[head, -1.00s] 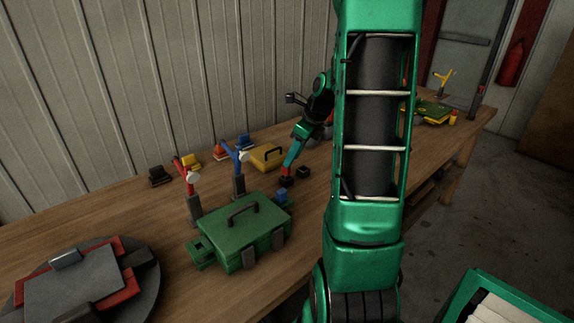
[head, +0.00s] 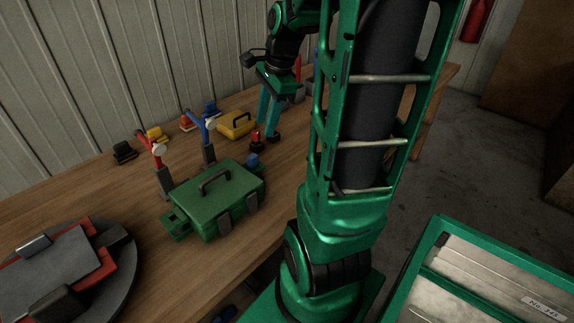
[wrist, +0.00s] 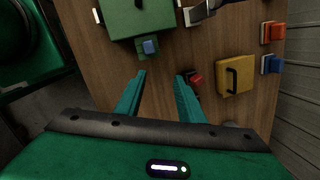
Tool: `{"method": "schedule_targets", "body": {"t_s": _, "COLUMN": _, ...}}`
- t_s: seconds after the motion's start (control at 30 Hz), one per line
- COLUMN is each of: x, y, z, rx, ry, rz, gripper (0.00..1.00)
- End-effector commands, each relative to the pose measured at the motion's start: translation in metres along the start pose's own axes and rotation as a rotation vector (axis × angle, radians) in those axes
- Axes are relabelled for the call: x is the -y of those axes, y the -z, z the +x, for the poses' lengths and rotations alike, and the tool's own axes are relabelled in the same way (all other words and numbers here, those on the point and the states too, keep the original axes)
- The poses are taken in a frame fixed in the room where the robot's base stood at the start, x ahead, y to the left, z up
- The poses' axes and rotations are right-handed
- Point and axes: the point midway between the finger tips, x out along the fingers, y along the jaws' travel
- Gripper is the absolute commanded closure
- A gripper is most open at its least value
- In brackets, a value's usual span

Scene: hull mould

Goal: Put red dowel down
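The red dowel (head: 257,134) is a short red peg at a small black block on the wooden table (head: 98,184), behind the green case (head: 215,197). It looks upright in the head view; I cannot tell how deep it sits. My gripper (head: 267,134) is just right of it, pointing down, with its teal fingers apart. In the wrist view, my gripper (wrist: 161,75) is open with bare table between its fingertips. The red dowel (wrist: 197,79) shows just outside the right fingertip, apart from or barely touching it; I cannot tell which.
A yellow case (head: 237,126) stands behind the dowel. A blue cube (head: 253,160) is at the green case's edge. Red (head: 155,150) and blue (head: 200,130) clamp-like tools stand upright to the left. Table between the dowel and yellow case is mostly clear.

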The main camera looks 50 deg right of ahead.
Motion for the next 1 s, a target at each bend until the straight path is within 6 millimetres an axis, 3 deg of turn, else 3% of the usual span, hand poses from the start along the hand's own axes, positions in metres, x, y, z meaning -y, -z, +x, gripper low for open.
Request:
{"method": "schedule_targets", "body": {"t_s": 0.23, "x": -0.072, "y": -0.022, "z": -0.005, "rx": -0.042, "ry": -0.084, "rz": -0.547, "gripper": 0.65}}
{"method": "schedule_targets", "body": {"t_s": 0.5, "x": -0.148, "y": -0.026, "z": -0.005, "rx": -0.033, "ry": -0.192, "rz": -1.104, "gripper": 0.65}}
{"method": "schedule_targets", "body": {"t_s": 0.6, "x": -0.168, "y": -0.025, "z": -0.004, "rx": -0.020, "ry": -0.223, "rz": -1.254, "gripper": 0.65}}
{"method": "schedule_targets", "body": {"t_s": 0.73, "x": -0.183, "y": -0.023, "z": -0.004, "rx": -0.007, "ry": -0.247, "rz": -1.370, "gripper": 0.65}}
{"method": "schedule_targets", "body": {"t_s": 1.0, "x": -0.187, "y": -0.021, "z": -0.004, "rx": -0.002, "ry": -0.255, "rz": -1.412, "gripper": 0.65}}
